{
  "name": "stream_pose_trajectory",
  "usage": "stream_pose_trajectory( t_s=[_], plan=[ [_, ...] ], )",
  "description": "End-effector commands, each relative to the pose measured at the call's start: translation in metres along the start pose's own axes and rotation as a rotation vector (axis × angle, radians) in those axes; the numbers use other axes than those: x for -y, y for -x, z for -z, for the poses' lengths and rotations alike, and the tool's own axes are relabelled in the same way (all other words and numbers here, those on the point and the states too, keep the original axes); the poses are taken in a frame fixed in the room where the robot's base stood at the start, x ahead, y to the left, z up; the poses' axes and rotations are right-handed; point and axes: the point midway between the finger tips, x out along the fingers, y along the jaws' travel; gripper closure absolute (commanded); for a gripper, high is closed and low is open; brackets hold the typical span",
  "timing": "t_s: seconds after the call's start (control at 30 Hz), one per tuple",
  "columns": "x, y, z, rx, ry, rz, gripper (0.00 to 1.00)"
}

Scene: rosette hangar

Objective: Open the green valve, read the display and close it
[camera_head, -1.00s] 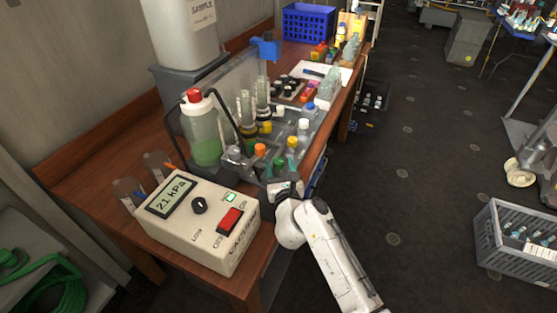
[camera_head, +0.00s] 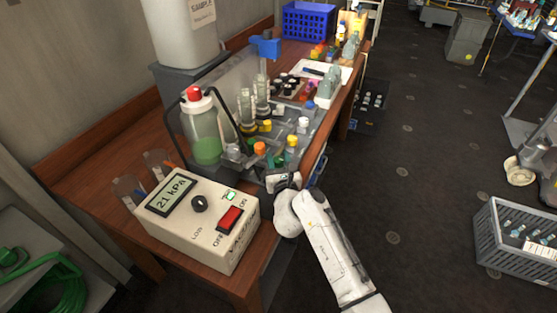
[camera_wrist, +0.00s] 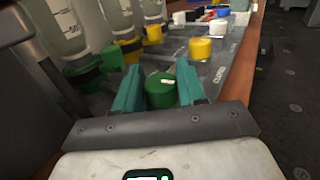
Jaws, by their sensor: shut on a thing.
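The green valve knob (camera_wrist: 160,90) is a round green cap, seen in the wrist view between the two teal fingers of my gripper (camera_wrist: 158,88). The fingers are shut on it, one on each side. In the head view my gripper (camera_head: 281,178) is at the front edge of the clear-backed rack, and it largely hides the green valve. The display (camera_head: 171,193) on the cream vacuum box (camera_head: 205,222) reads 21 kPa. The box stands left of my gripper and has a black knob, a red switch and a small lit green indicator.
A bottle with green liquid (camera_head: 205,135) stands behind. A grey crate (camera_head: 515,240) is on the floor at right; the floor between is free.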

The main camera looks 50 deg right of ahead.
Motion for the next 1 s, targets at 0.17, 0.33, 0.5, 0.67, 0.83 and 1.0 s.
stream_pose_trajectory(
  t_s=[0.17, 0.33, 0.5, 0.67, 0.83, 1.0],
  plan=[
    [-0.0004, 0.0001, 0.0010, 0.000, 0.000, 0.003, 0.90],
    [-0.0024, -0.0008, 0.0056, -0.002, 0.003, 0.052, 0.90],
    [-0.0018, -0.0004, 0.0035, -0.003, 0.001, 0.113, 0.90],
    [-0.0006, 0.0001, 0.0004, -0.004, 0.000, 0.133, 0.90],
    [-0.0004, 0.0002, 0.0003, -0.004, 0.000, 0.132, 0.90],
    [-0.0004, 0.0002, 0.0004, -0.004, 0.000, 0.132, 0.48]
  ],
)
